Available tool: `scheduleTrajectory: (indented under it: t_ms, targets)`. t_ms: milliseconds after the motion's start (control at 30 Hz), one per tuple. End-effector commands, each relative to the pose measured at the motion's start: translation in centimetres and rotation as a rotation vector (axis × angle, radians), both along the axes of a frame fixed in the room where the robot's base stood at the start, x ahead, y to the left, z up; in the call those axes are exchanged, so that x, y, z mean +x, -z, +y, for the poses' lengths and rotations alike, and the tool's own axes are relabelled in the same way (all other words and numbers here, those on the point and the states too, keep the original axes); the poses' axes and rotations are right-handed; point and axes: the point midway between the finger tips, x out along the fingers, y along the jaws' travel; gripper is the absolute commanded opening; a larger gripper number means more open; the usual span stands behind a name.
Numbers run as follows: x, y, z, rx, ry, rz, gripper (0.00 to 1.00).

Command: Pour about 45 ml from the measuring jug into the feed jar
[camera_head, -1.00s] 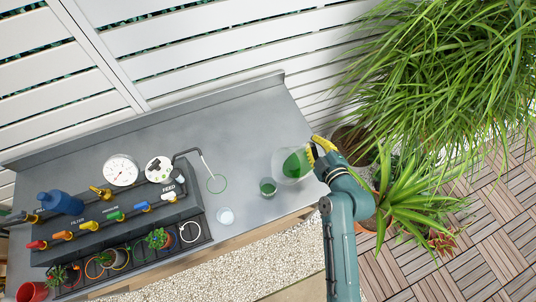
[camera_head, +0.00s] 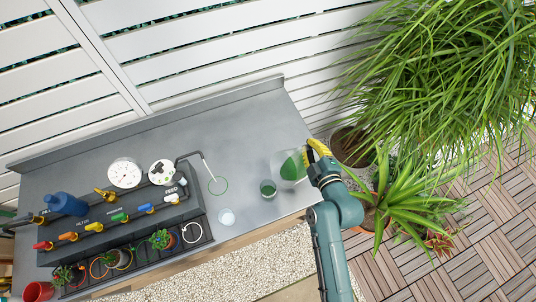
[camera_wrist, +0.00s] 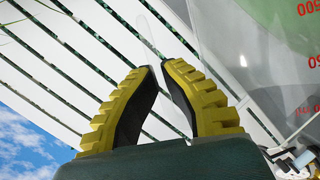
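The measuring jug (camera_head: 289,167) is clear, with green liquid in it, and stands out at the right end of the bench. Its wall with red markings (camera_wrist: 307,62) fills the upper right of the wrist view. My gripper (camera_head: 314,150) is at the jug's right side. In the wrist view its yellow fingers (camera_wrist: 159,68) are close together on a thin clear strip, apparently the jug's handle. A small jar with green contents (camera_head: 268,188), apparently the feed jar, stands on the bench just left of the jug. The jug's exact tilt is hard to tell.
A whitish small cup (camera_head: 227,217) stands near the bench's front edge. The valve block (camera_head: 120,218), gauge (camera_head: 125,173) and blue bottle (camera_head: 66,204) are at the left. Plants (camera_head: 398,205) crowd the right.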

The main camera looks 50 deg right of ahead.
Motion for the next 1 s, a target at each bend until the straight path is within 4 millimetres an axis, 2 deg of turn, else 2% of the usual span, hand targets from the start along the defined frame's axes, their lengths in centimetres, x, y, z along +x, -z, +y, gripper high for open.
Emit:
scheduleTrajectory:
  t_ms: [1000]
  targets:
    - [0.4, -1.2, 1.0, -0.100, 0.005, 0.015, 0.00]
